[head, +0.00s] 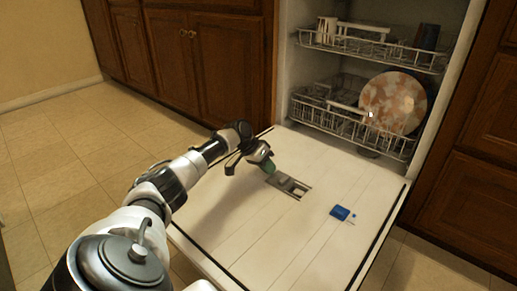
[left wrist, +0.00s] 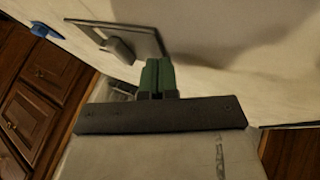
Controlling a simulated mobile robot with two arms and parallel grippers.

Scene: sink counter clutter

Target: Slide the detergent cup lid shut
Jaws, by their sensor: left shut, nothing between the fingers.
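The detergent cup (head: 306,188) is a grey rectangular frame set in the inner face of the lowered dishwasher door. Its grey lid (head: 283,181) covers the part nearer my gripper, and a pale opening shows at the other end. My left gripper (head: 269,167) has green fingertips, shut and empty, just beside the lid end of the cup. In the left wrist view the shut fingers (left wrist: 157,77) point at the frame's near edge, close to the raised lid block (left wrist: 118,50). Whether they touch it I cannot tell. My right gripper is not in view.
The dishwasher door (head: 240,230) lies open and flat, mostly bare. A small blue piece (head: 340,212) sits on it right of the cup. Behind are the lower rack (head: 335,117) with an orange-patterned plate (head: 393,102) and the upper rack. Wooden cabinets (head: 228,60) flank the dishwasher.

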